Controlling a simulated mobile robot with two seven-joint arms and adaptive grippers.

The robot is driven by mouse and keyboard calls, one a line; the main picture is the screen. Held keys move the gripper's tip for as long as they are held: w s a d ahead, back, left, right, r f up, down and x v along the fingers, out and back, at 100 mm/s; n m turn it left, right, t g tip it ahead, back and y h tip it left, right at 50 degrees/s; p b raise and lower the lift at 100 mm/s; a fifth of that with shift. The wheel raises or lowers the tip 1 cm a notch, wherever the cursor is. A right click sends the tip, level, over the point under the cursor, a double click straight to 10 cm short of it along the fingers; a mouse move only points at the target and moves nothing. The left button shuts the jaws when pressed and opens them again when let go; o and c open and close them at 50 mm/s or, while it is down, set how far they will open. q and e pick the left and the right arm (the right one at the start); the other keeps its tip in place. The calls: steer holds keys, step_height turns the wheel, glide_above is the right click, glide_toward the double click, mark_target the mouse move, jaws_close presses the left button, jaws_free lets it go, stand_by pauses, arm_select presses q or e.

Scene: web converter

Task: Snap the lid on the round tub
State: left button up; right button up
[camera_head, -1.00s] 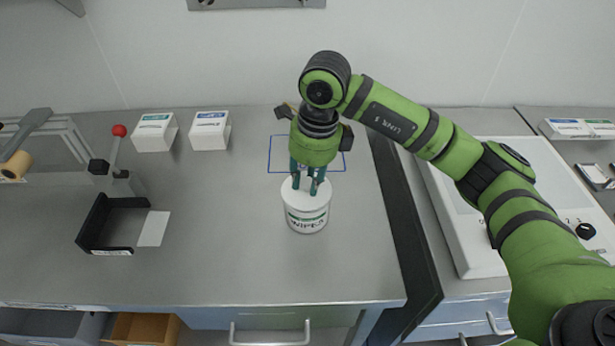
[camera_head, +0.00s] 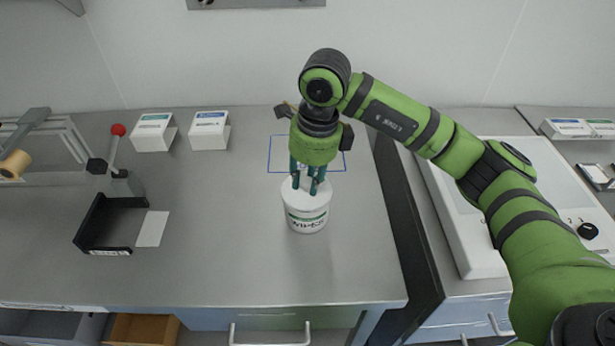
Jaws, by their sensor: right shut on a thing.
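A round white tub (camera_head: 307,219) with a green band and dark lettering stands upright on the grey bench. A white lid (camera_head: 323,195) covers its top; whether its rim is fully seated all round cannot be told from here. My right gripper (camera_head: 306,187) points down from above, its teal fingers at the middle of the lid. It is shut on the lid, though the gripped part is mostly hidden by the fingers. My left gripper is out of view.
A blue outlined square (camera_head: 272,153) is marked on the bench behind the tub. Two white boxes (camera_head: 154,132) (camera_head: 209,131) stand at the back left. A black bracket (camera_head: 93,222) and a red-knobbed lever (camera_head: 116,145) stand further left. The bench in front is clear.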

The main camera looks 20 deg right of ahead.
steer(key=o, duration=1.5)
steer(key=shift+r+p, duration=1.9)
steer(key=shift+r, duration=1.6)
jaws_close()
